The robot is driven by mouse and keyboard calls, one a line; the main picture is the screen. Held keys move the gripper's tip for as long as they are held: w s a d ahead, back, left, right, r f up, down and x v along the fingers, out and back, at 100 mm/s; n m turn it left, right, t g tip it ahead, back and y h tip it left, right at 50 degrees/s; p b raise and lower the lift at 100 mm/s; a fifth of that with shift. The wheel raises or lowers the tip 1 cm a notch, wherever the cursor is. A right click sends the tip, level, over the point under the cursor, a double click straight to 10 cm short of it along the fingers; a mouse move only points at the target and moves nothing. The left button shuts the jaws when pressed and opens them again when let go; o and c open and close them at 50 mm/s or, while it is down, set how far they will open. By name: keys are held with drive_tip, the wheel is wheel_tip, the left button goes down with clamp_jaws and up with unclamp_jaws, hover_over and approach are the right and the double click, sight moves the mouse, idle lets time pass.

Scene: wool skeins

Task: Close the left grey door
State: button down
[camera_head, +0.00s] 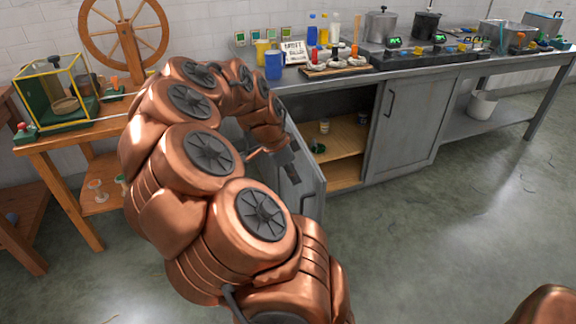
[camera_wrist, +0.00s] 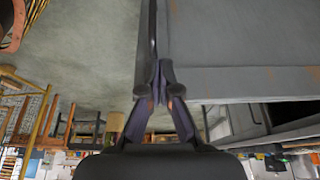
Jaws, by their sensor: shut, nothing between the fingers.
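The left grey door (camera_head: 312,184) of the cabinet under the counter stands open, swung out into the room. My arm hides part of it. Shelves show in the opening to its right. A dark handle (camera_head: 304,204) shows low on this door. My gripper (camera_head: 291,170) is at the door, partly hidden by my wrist. In the wrist view my gripper (camera_wrist: 160,88) has its fingers together with nothing between them. A broad grey panel (camera_wrist: 235,45), likely the door, lies right beside the fingertips. I cannot tell whether they touch it.
The right grey door (camera_head: 402,125) is shut. Small cups (camera_head: 324,126) stand on the wooden shelves (camera_head: 345,138) inside the cabinet. The countertop (camera_head: 345,82) carries jars, pots and tools. A wooden table (camera_head: 60,148) stands at the left. The floor (camera_head: 430,240) in front is clear.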

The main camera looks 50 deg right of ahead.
sight(317, 190)
drive_tip(key=shift+s+d+f, duration=0.25)
drive_tip(key=shift+s+d, duration=0.2)
drive_tip(key=shift+d, duration=0.15)
drive_tip(key=shift+s+d+f, duration=0.3)
drive_tip(key=shift+s+d, duration=0.2)
drive_tip(key=shift+d, duration=0.1)
drive_tip(key=shift+s+d+f, duration=0.25)
drive_tip(key=shift+s+d, duration=0.2)
drive_tip(key=shift+d, duration=0.15)
